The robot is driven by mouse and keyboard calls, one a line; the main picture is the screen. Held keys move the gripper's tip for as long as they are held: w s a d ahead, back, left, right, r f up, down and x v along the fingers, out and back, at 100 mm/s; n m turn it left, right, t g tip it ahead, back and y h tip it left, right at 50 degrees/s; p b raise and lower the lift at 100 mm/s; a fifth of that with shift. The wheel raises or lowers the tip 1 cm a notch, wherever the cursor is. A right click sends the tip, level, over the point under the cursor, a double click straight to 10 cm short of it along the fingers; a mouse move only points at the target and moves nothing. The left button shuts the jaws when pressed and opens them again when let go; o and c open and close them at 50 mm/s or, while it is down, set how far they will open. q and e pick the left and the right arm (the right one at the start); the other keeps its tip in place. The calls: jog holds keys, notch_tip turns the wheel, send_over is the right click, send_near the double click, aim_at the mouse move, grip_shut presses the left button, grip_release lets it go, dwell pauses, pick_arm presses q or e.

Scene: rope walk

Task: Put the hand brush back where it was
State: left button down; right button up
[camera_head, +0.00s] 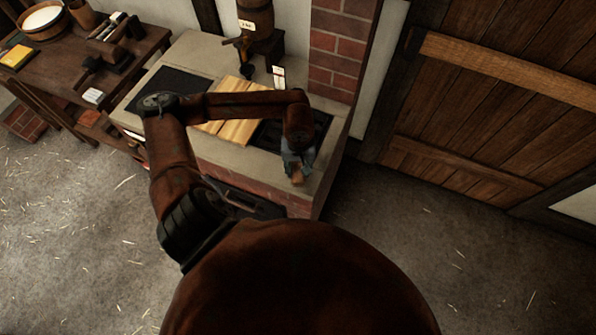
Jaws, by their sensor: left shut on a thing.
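My left arm reaches up and across the stone-topped counter (205,55) to its right end. My left gripper (296,168) points down there, close to the counter's front right corner. It is shut on a small brown thing (297,178), which looks like the hand brush, though only a little of it shows. The gripper hides the rest of it. I cannot tell whether the brush touches the counter top. My right gripper is out of view.
On the counter are a dark plate (170,81), a slatted wooden board (238,130) and a dark recessed panel (322,122). A barrel (256,18) stands behind. A cluttered wooden table (60,75) is at the left. A plank door (490,100) is at the right.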

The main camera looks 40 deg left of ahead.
aim_at(298, 173)
pick_arm(q)
jog(key=shift+w+a+f, duration=0.3)
jog(key=shift+w+f, duration=0.05)
jog(key=shift+f, duration=0.25)
jog(key=shift+w+a+f, duration=0.3)
jog(key=shift+w+f, duration=0.05)
jog(key=shift+f, duration=0.2)
jog(key=shift+w+f+p, duration=0.1)
jog(key=shift+f+p, duration=0.2)
jog(key=shift+f, duration=1.3)
jog(key=shift+f, duration=0.15)
jog(key=c, duration=1.4)
grip_release()
jog(key=shift+o, duration=0.2)
notch_tip(298, 173, up, 12)
jog(key=shift+r+b, duration=0.2)
jog(key=shift+b, duration=0.15)
